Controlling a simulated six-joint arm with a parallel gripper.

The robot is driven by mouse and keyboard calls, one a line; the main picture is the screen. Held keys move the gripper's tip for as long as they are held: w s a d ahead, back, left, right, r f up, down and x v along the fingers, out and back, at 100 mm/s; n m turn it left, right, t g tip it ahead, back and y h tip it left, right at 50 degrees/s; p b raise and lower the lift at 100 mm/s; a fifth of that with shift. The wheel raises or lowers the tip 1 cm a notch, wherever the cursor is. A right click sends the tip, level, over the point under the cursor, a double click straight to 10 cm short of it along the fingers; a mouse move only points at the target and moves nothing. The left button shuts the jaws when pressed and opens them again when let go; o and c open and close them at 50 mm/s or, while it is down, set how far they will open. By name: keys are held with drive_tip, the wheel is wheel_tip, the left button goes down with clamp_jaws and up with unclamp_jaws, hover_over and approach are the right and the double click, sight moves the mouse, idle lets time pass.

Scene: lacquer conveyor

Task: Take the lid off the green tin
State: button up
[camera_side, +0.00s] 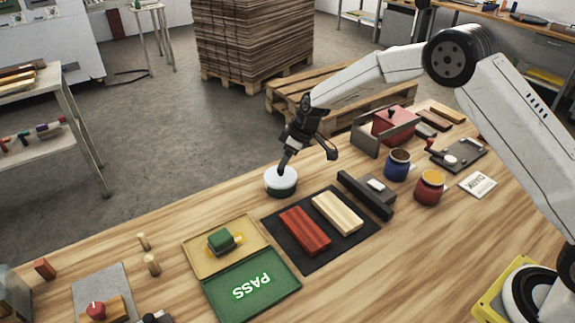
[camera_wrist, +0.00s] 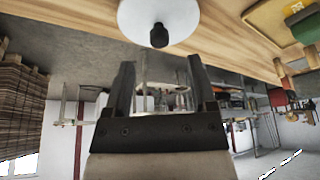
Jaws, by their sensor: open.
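A small round tin (camera_side: 281,188) with a white lid (camera_side: 281,174) stands near the far edge of the wooden table; its side looks pale green. The lid is on the tin. In the wrist view the lid (camera_wrist: 183,14) is a white disc with a black knob (camera_wrist: 159,36). My gripper (camera_side: 308,157) is open, with one finger over the lid and the other out to the right. In the wrist view the open gripper (camera_wrist: 160,74) has empty space between its fingers, and the knob lies beyond the tips, roughly centred between them. In the side view the finger hides the knob.
A black mat (camera_side: 336,253) with a red and a pale block lies close in front of the tin. A blue jar (camera_side: 397,168), an orange-topped red jar (camera_side: 429,190) and a red box (camera_side: 393,124) stand to the right. A green PASS tray (camera_side: 280,274) lies in front.

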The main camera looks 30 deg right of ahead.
sight(281, 172)
drive_tip(key=shift+x, duration=2.35)
clamp_jaws()
